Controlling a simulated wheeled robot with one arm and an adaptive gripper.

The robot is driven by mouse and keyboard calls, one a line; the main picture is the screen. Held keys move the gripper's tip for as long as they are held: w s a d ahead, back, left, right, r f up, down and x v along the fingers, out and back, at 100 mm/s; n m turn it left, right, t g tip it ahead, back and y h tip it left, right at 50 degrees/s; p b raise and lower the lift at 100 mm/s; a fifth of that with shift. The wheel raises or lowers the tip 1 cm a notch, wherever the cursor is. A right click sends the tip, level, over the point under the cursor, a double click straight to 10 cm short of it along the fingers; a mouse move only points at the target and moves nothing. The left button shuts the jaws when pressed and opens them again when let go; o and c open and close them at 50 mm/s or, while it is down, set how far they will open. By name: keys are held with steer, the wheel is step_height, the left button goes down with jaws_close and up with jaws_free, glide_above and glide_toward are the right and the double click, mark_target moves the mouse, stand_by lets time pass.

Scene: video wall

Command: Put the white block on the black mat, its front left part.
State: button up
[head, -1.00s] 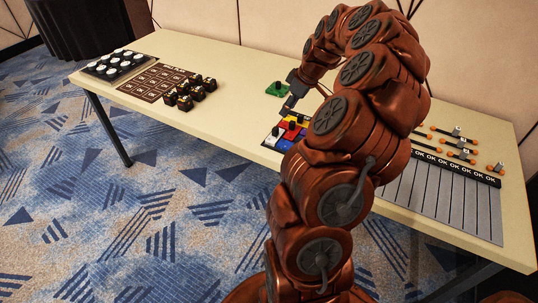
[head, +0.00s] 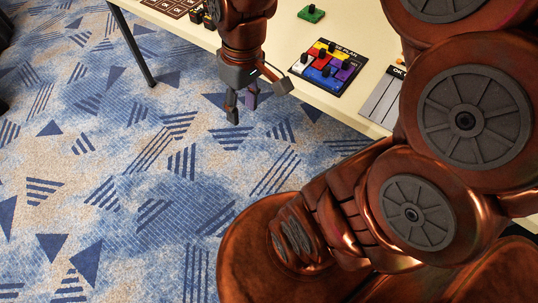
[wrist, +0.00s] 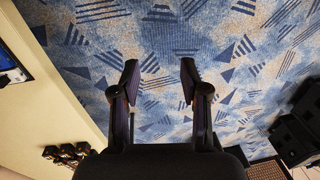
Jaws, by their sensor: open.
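The black mat (head: 351,56) lies on the table near its front edge in the head view, with red, yellow, blue and purple blocks with dark knobs on it. A pale piece with a dark knob, seemingly the white block (head: 299,67), shows at the mat's left front corner; whether it sits fully on the mat is unclear. My gripper (head: 258,101) is open and empty, off the table's front edge over the carpet, left of the mat. In the wrist view its two fingers (wrist: 159,80) are spread with only carpet between them.
The cream table (head: 285,35) also holds a green block (head: 311,13) behind the mat, a grey striped panel (head: 382,97) to the right, and a brown card (head: 172,6) with dark blocks at the left. Patterned carpet (head: 150,200) is clear in front.

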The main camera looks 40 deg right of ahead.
steer(key=s+a+f+m+g+h, duration=0.1)
steer(key=s+a+f+m, duration=0.1)
steer(key=s, duration=1)
steer(key=shift+f+m, duration=0.25)
steer(key=shift+m, duration=0.15)
steer(key=shift+a+r, duration=0.1)
step_height(320, 180, up, 6)
steer(key=p, duration=0.6)
